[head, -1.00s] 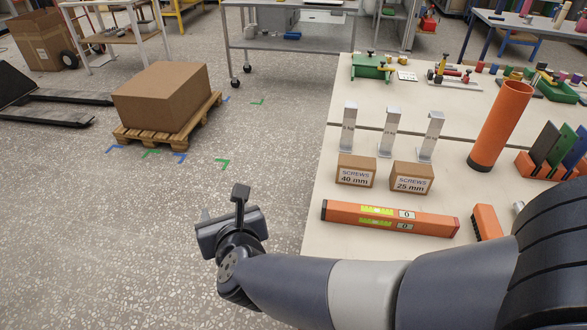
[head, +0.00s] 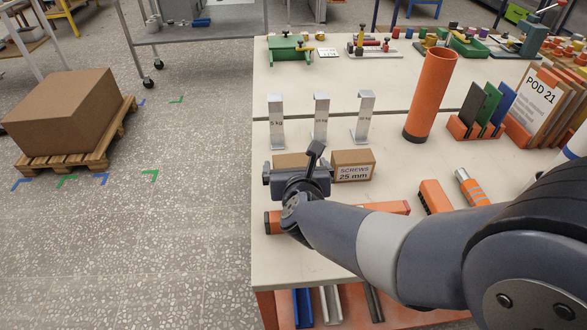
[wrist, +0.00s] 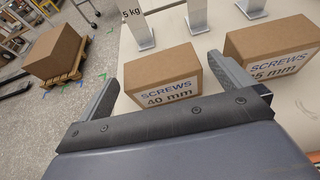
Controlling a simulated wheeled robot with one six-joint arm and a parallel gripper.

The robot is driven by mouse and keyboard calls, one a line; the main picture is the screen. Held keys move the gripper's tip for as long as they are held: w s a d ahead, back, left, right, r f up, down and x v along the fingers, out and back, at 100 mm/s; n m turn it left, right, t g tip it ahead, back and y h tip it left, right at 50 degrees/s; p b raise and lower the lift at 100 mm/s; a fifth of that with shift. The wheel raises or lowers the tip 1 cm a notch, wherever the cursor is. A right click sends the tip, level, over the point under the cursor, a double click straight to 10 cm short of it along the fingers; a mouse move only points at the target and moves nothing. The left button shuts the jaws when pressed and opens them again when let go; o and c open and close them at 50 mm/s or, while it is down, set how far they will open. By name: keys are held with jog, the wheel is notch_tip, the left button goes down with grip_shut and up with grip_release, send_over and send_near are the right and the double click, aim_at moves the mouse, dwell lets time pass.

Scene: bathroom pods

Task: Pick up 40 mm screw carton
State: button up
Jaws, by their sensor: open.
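The 40 mm screw carton (wrist: 160,80) is a small brown box with a white label, standing on the table. In the wrist view it sits just beyond my open gripper (wrist: 168,85), between the two fingers, with the left finger close to its left side. In the head view the carton (head: 289,160) is mostly hidden behind my gripper (head: 298,175); only part of its top shows. The 25 mm carton (head: 353,165) stands just to its right, and it also shows in the wrist view (wrist: 280,58). My right finger lies near the gap between the cartons.
Several grey metal brackets (head: 320,117) stand behind the cartons. An orange level (head: 385,207) lies in front, partly under my arm. An orange tube (head: 430,95) stands to the right. The floor left of the table is clear up to a pallet with a box (head: 65,112).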

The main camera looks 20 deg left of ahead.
aim_at(293, 162)
jog(key=x, duration=0.4)
jog(key=shift+a, duration=0.1)
jog(key=shift+s, duration=0.1)
jog(key=shift+r, duration=0.1)
jog(key=c, duration=1)
